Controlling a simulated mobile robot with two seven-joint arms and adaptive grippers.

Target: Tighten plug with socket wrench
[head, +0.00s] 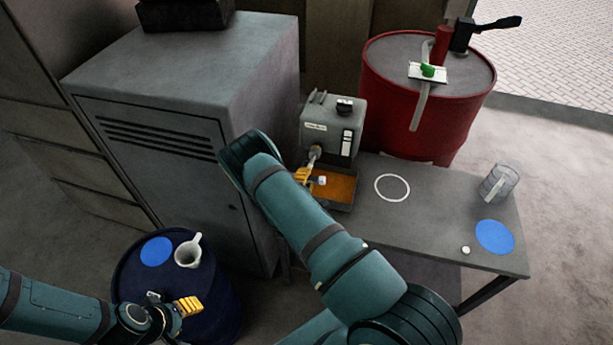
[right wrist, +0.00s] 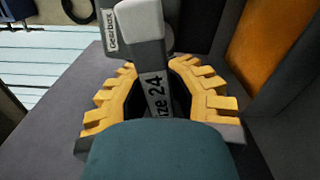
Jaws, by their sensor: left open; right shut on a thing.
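My right gripper (head: 307,175) is at the front of the grey gearbox unit (head: 332,125), above the tray with an orange inside (head: 340,187). It is shut on the socket wrench, whose grey shaft (right wrist: 156,88) reads "ize 24" and stands between the yellow fingers (right wrist: 158,95) in the right wrist view. The wrench's pale block-like end (right wrist: 140,20) points away from the camera, near a "Gearbox" label (right wrist: 109,28). I cannot make out the plug or whether the wrench touches it. My left gripper (head: 170,310) is open and empty over the blue drum.
The grey table (head: 435,205) bears a white ring (head: 392,187), a clear jug (head: 497,184), a blue disc (head: 495,237) and a small white piece (head: 466,250). A red drum (head: 425,110) stands behind. A white cup (head: 188,252) is on the blue drum (head: 130,280). A grey cabinet (head: 185,120) stands left.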

